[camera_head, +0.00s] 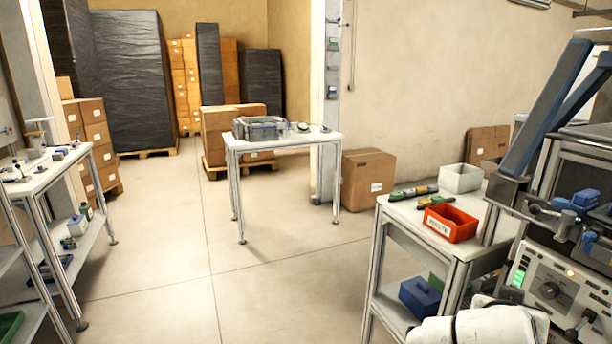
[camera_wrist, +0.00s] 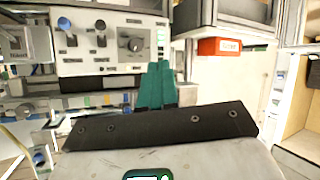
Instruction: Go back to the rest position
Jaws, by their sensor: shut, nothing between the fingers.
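My gripper (camera_wrist: 157,68) shows in the wrist view as two teal fingers side by side, shut with nothing between them. They point at a grey machine panel (camera_wrist: 125,62) with knobs and switches; I cannot tell how far they are from it. In the head view a white part of my arm shows at the bottom right, in front of the machine (camera_head: 545,290) with dials and a green display. The fingers are not visible in the head view.
A trolley table (camera_head: 405,212) at the right holds a red bin (camera_head: 450,223), a white bin (camera_head: 460,178) and tools. A table (camera_head: 285,142) with a grey crate stands in the middle. A bench (camera_head: 45,180) stands at the left. The floor between them is free.

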